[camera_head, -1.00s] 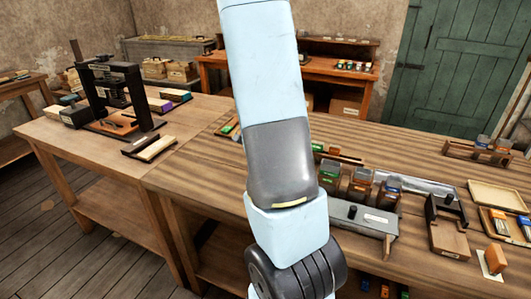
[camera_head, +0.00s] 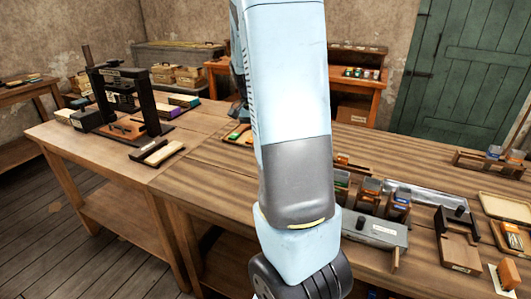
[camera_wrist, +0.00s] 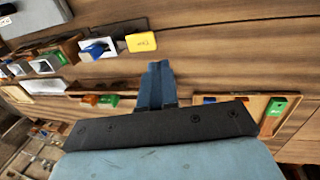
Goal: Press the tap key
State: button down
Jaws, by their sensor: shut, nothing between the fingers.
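A grey box with a black knob and a white label (camera_head: 375,230) stands on the near bench in the head view. It may carry the tap key, but I cannot tell for certain. In the head view my arm hides the gripper.
A black press (camera_head: 122,98) stands on the left table. A wooden block with a dark frame (camera_head: 457,250) stands right of the grey box. In the wrist view, a yellow labelled block (camera_wrist: 141,42) lies beyond the fingertips and a tray (camera_wrist: 258,104) lies to the right.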

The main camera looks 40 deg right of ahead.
jog(key=v, duration=0.3)
jog(key=shift+w+a+r, duration=0.15)
jog(key=shift+w+r, duration=0.15)
jog(key=shift+r, duration=0.05)
dwell(0.6)
jog(key=s+a+r+n+t, duration=0.3)
jog(key=s+a+r+n, duration=0.2)
jog(key=s+a, duration=0.4)
jog(key=s+a+r+n+t+y, duration=0.1)
jog(key=s+a+r+n+t, duration=0.3)
jog(key=s+a, duration=0.5)
notch_tip(320, 180, up, 3)
jog(key=a+n, duration=0.2)
jog(key=n, duration=0.1)
jog(key=shift+s+a+f+t, duration=0.15)
jog(key=shift+s+a+t, duration=0.15)
